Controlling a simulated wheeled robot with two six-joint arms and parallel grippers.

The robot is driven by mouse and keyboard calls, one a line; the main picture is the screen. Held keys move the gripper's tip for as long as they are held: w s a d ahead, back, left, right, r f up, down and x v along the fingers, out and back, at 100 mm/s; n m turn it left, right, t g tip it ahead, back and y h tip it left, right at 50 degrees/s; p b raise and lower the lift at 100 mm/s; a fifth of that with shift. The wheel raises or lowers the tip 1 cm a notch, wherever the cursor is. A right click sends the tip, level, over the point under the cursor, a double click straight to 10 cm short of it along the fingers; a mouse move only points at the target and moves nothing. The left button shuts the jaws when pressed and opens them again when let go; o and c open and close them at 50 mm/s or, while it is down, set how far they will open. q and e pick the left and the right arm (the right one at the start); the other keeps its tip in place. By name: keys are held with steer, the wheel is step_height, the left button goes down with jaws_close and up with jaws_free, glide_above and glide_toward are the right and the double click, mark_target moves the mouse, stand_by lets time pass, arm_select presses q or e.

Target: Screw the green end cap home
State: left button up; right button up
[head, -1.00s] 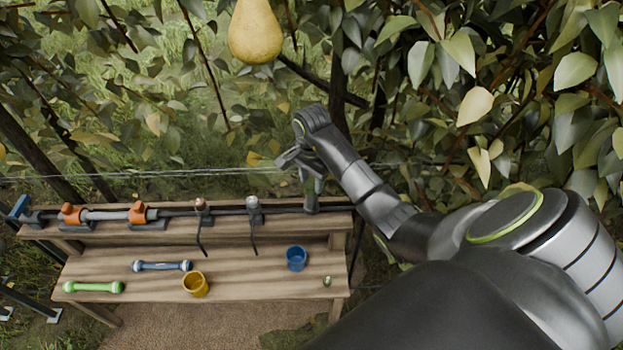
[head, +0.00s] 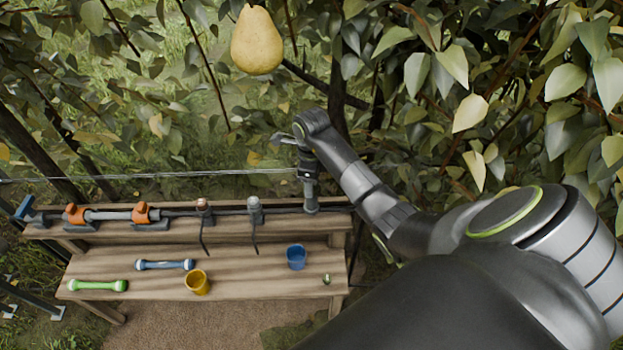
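A small green piece (head: 326,279) lies at the right end of the lower bench shelf; it is too small to tell whether it is the end cap. A dark pipe line (head: 180,213) runs along the upper shelf. A grey upright piece (head: 311,197) stands at the line's right end. My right gripper (head: 308,176) is right above this upright piece, pointing down, and seems to meet its top. Its fingers are too small and dark to show whether they are open or shut. No cap shows clearly at the gripper. My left gripper is out of view.
The wooden bench (head: 235,286) carries a blue cup (head: 296,257), a yellow cup (head: 197,282), a blue-ended rod (head: 165,265) and a green-ended rod (head: 98,285). Orange clamps (head: 141,213) hold the pipe. A wire crosses behind; a pear (head: 257,40) hangs above, with foliage around.

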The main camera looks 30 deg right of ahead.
steer(key=shift+o, duration=1.2)
steer(key=shift+r, duration=0.1)
steer(key=shift+r, duration=0.35)
step_height(320, 180, up, 5)
steer(key=shift+r+b, duration=0.2)
steer(key=shift+b, duration=0.2)
step_height(320, 180, up, 11)
steer(key=p, duration=1.1)
steer(key=shift+p, duration=0.35)
